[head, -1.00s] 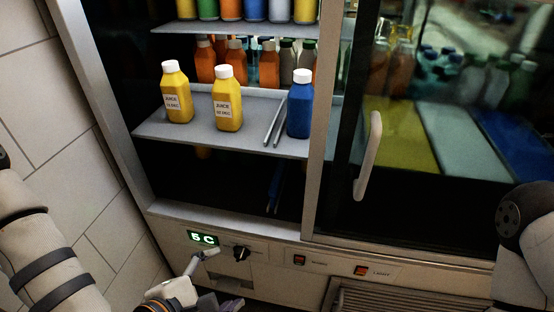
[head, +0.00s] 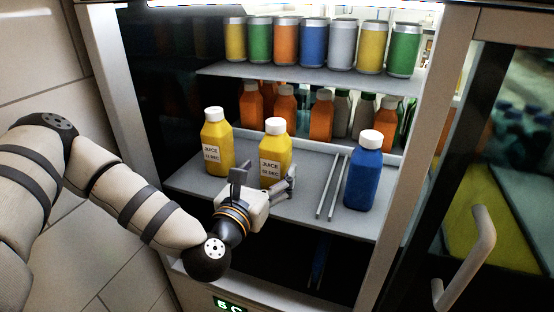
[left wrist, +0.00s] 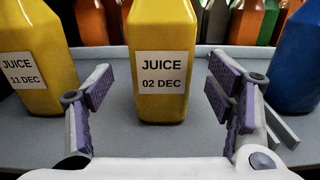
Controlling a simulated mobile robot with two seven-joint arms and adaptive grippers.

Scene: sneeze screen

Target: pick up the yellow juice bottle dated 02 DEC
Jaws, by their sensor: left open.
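Two yellow juice bottles with white caps stand upright on the middle shelf. The one labelled 02 DEC (head: 274,148) is the right one; its label is readable in the left wrist view (left wrist: 162,60). The left one (head: 217,143) reads 11 DEC in the left wrist view (left wrist: 32,50). My left gripper (head: 264,180) is open in front of the 02 DEC bottle. In the left wrist view the purple-padded fingers (left wrist: 165,105) are spread on either side of that bottle's lower part, with gaps on both sides. My right gripper is not in view.
A blue bottle (head: 369,172) stands to the right, beyond two thin metal rods (head: 332,186) lying on the shelf (head: 300,208). Orange and other bottles (head: 321,115) stand behind. Several cans (head: 313,43) line the shelf above. A glass door with a handle (head: 465,258) is at the right.

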